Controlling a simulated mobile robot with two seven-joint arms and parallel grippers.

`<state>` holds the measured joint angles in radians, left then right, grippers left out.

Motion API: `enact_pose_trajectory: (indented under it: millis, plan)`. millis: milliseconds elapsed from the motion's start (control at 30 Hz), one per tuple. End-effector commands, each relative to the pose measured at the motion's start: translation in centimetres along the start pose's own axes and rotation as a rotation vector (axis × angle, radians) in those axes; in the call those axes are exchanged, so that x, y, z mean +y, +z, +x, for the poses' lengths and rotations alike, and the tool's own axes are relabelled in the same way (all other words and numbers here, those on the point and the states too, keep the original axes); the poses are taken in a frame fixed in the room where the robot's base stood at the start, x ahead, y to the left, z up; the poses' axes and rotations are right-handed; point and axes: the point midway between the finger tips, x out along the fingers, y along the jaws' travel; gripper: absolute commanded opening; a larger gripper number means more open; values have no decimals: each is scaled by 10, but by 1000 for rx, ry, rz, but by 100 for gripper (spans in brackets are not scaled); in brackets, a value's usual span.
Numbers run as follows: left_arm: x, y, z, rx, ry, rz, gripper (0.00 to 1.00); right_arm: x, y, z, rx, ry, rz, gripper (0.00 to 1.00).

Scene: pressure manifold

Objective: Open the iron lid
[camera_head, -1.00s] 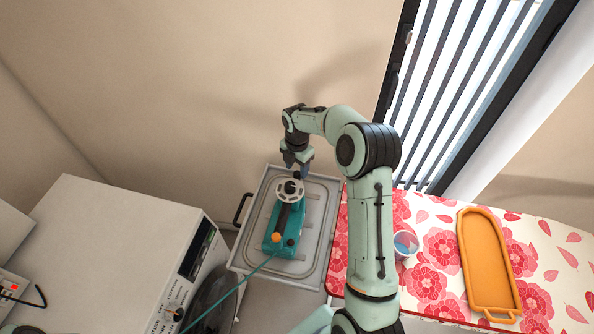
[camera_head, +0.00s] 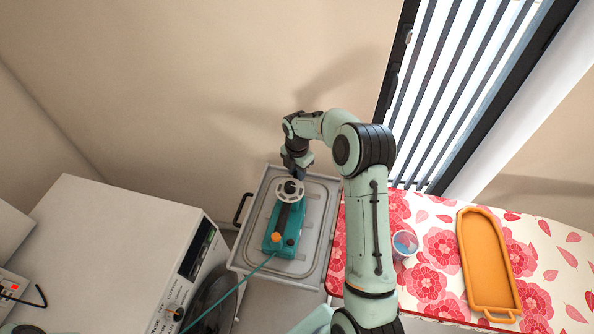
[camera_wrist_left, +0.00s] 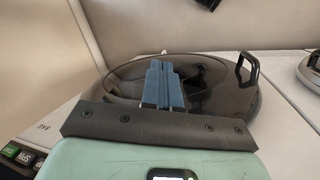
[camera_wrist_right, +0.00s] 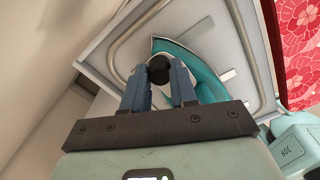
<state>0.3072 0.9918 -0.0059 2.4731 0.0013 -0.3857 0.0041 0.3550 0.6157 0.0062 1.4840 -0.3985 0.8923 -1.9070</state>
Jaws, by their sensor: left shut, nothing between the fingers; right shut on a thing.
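The teal iron (camera_head: 283,236) lies on a grey metal tray (camera_head: 317,240) in the head view. A pale round disc (camera_head: 282,194) with a black knob sits at its far end. My right gripper (camera_head: 296,174) reaches down to this end from above. In the right wrist view its blue fingers are shut on the black knob (camera_wrist_right: 159,69), with the teal iron (camera_wrist_right: 209,83) behind. My left gripper (camera_wrist_left: 162,84) is shut and empty in the left wrist view, in front of a dark round door, and is not seen in the head view.
A white washing machine (camera_head: 120,245) stands left of the tray. A black handle (camera_head: 242,208) sits on the tray's left side. A floral ironing board (camera_head: 437,210) at the right holds a cup (camera_head: 405,244) and an orange tray (camera_head: 485,262). A teal cord (camera_head: 228,298) runs from the iron.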

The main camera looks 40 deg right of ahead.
Motion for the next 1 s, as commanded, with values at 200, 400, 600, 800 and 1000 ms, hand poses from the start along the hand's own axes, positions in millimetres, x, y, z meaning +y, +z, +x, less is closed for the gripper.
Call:
enact_pose_trajectory:
  millis: [200,400,600,800,1000]
  plan:
    - [0,0,0,0,0,0,0,0,0,-1,0,1,84,0]
    - [0,0,0,0,0,0,0,1,0,-1,0,1,236,0]
    - [0,1,1,-1,0,0,0,1,0,-1,0,2,425,0]
    - [-1,2,1,-2,-1,-1,0,1,0,-1,0,3,615,0]
    - [-2,3,2,-3,-1,-1,0,1,0,-1,0,2,805,0]
